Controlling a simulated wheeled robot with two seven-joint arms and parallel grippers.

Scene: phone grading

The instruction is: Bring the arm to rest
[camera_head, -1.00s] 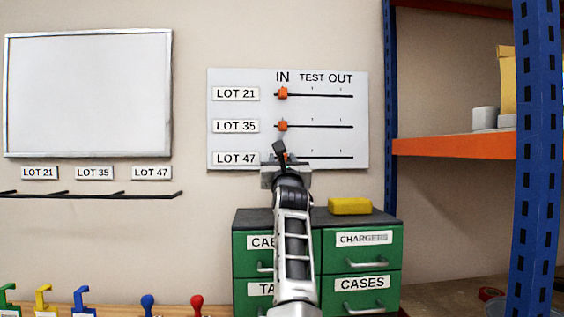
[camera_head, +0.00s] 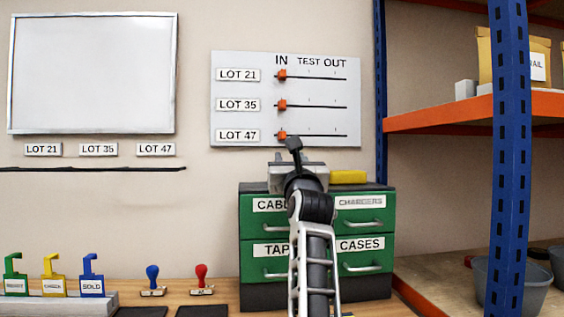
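My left arm rises from the bottom middle of the head view, in front of the green drawer cabinet (camera_head: 365,230). My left gripper (camera_head: 295,165) is at its top end, just below the white lot board (camera_head: 230,57) in the picture. It points away from me, and its fingers are too hidden behind the wrist to tell open from shut. On the board, the orange sliders for LOT 21 (camera_head: 282,75), LOT 35 (camera_head: 282,105) and LOT 47 (camera_head: 282,135) all sit at the IN end. My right gripper is out of view.
A yellow block (camera_head: 348,177) lies on the cabinet. Coloured hooked tags (camera_head: 53,277), a blue stamp (camera_head: 152,281) and a red stamp (camera_head: 201,280) stand at lower left. A blue rack post (camera_head: 508,160) and orange shelf (camera_head: 440,114) are at right.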

